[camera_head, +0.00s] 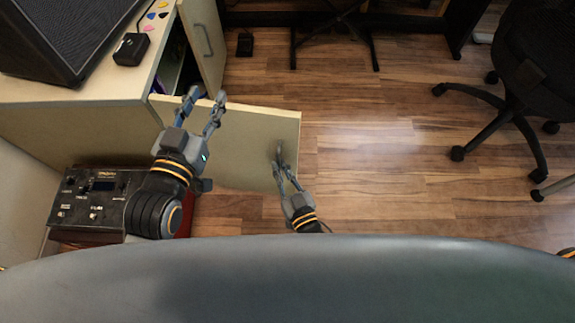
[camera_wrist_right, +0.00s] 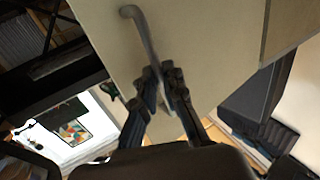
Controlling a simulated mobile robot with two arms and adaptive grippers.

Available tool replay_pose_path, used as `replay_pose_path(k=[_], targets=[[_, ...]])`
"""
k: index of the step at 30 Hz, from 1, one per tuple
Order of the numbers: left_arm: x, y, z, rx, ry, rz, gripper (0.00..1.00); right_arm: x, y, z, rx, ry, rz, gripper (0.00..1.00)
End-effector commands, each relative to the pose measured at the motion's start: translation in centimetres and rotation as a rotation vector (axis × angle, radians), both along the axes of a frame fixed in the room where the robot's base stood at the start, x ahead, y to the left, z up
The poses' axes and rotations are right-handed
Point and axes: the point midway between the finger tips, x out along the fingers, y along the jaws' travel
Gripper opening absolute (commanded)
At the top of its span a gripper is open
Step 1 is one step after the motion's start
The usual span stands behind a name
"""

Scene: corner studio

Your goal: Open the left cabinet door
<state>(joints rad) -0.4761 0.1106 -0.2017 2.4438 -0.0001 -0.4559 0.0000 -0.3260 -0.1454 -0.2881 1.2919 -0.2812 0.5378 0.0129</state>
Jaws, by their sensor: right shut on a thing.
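The left cabinet door (camera_head: 245,125), a cream panel, stands swung out from the cabinet (camera_head: 95,118) in the head view. Its grey bar handle (camera_head: 279,153) is near the free end. My right gripper (camera_head: 285,172) is shut on the handle; the right wrist view also shows the handle (camera_wrist_right: 142,32) running down to the fingertips (camera_wrist_right: 162,75). My left gripper (camera_head: 205,102) is open with spread fingers, by the door's top edge near the hinge side. I cannot tell whether it touches the door. The gripper hides part of the door there.
The other cabinet door (camera_head: 202,45) also stands open, farther back. A black speaker (camera_head: 70,35) is on the cabinet. A control box (camera_head: 92,200) stands at the lower left. An office chair (camera_head: 525,80) is at right. The wooden floor between door and chair is clear.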

Motion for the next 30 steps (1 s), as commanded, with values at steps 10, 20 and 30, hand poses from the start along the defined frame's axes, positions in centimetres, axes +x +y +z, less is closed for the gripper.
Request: replay_pose_path(k=[10, 20, 30], targets=[[-0.01, 0.01, -0.11, 0.001, 0.003, 0.0, 0.4, -0.39, 1.74, 0.07, 0.0, 0.002, 0.028, 0.0], [-0.02, 0.0, -0.03, -0.001, 0.001, 0.0, 0.4, -0.31, 1.46, 0.23, 0.002, -0.001, 0.024, 0.33], [0.02, 0.06, -0.13, 0.003, 0.003, 0.0, 0.4, -0.88, 0.99, 0.19, 0.002, -0.002, 0.021, 0.33]])
